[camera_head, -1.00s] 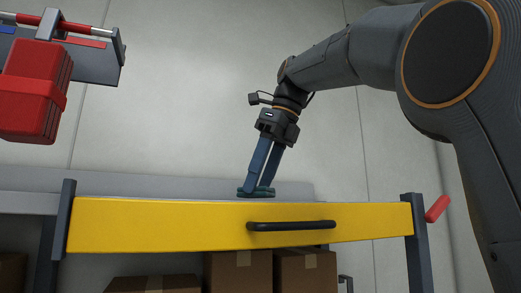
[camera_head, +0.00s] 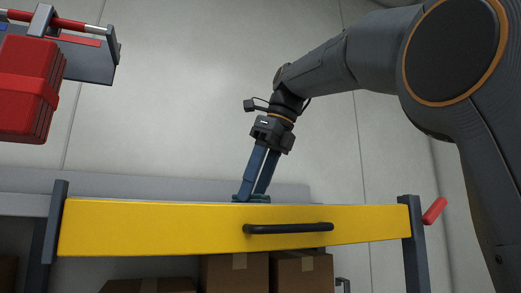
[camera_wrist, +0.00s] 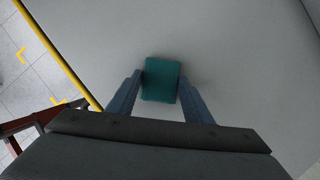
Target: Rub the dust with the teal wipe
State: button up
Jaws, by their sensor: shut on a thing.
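The teal wipe (camera_wrist: 161,80) is a small flat pad between my fingertips in the wrist view. My gripper (camera_wrist: 160,86) is shut on it, with a blue finger on each side. In the head view my gripper (camera_head: 252,197) points down behind the top edge of the yellow front panel, at the grey work surface. Only a thin dark edge of the wipe (camera_head: 262,199) shows there. I cannot tell for sure whether the wipe touches the surface. Faint darker grey patches, perhaps dust or shadow, lie around the wipe in the wrist view.
The yellow panel (camera_head: 150,228) with a black handle (camera_head: 289,228) runs along the front. A red case (camera_head: 28,88) hangs at the upper left. Cardboard boxes (camera_head: 235,273) stand below. A red grip (camera_head: 434,210) sticks out at the right. The grey surface (camera_wrist: 225,45) is otherwise clear.

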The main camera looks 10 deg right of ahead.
jog(key=shift+s+d, duration=0.1)
jog(key=shift+s, duration=0.3)
notch_tip(320, 180, up, 6)
jog(key=shift+w+d+f, duration=0.1)
jog(key=shift+w+f, duration=0.05)
jog(key=shift+f, duration=0.05)
jog(key=shift+r, duration=1.3)
